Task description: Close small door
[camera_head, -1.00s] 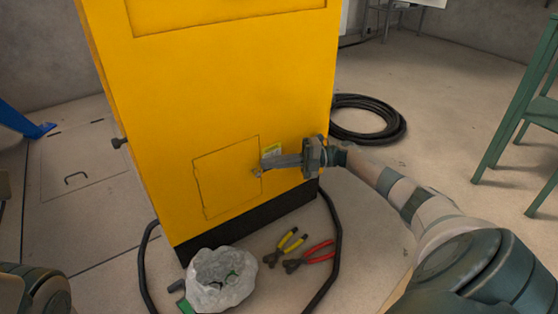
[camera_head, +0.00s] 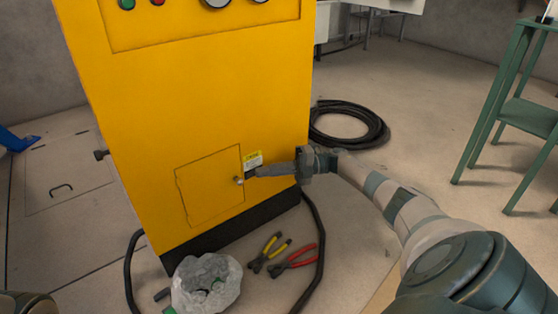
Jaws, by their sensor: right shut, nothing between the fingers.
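The small door (camera_head: 208,188) is a yellow panel low on the front of the yellow cabinet (camera_head: 200,105). It looks flush with the cabinet face, and whether it is latched I cannot tell. A small metal knob (camera_head: 238,181) sits at its right edge. My right gripper (camera_head: 250,173) is shut and empty, its fingertips at or just beside the knob; contact is unclear. Its arm comes in from the right. Only a dark part of my left arm shows at the lower left corner; the left gripper is not visible.
A coiled black hose (camera_head: 350,126) lies behind right. A green metal frame (camera_head: 510,105) stands at the right.

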